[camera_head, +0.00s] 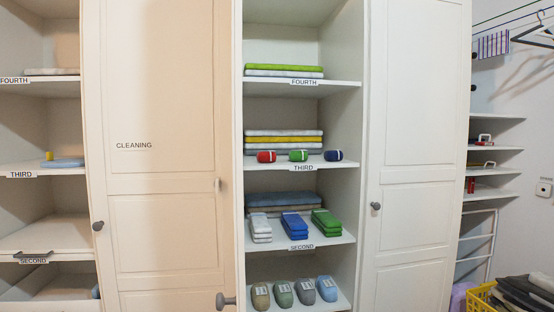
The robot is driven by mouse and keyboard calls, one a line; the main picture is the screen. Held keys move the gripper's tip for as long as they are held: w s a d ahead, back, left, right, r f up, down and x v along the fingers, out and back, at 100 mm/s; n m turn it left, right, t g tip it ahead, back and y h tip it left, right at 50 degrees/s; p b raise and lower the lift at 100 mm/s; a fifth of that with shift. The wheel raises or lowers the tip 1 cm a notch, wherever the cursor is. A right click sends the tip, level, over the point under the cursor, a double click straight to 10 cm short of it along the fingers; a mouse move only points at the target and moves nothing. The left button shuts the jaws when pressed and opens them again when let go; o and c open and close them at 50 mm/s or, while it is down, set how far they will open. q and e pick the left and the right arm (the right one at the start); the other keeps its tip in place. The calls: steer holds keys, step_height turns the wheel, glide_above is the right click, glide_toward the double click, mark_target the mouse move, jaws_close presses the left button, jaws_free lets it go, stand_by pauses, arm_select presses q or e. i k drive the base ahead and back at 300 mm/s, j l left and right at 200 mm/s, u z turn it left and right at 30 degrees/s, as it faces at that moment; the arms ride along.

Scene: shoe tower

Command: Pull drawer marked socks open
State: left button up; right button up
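No drawer with a socks label shows in the head view. The open wardrobe section (352,120) in the middle has shelves marked FOURTH, THIRD and SECOND, and its lower part is cut off by the picture's bottom edge. Rolled sock-like bundles in red (266,157), green (298,155) and blue (333,155) sit on the shelf marked THIRD. Neither my left nor my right gripper is in view.
A closed door marked CLEANING (160,235) stands left of the open section, and a white door (415,140) stands to its right. Shoes (305,291) line the lowest visible shelf. A yellow basket (481,297) with dark cloth is at bottom right.

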mark_target(66, 286)
steer(key=u, duration=1.6)
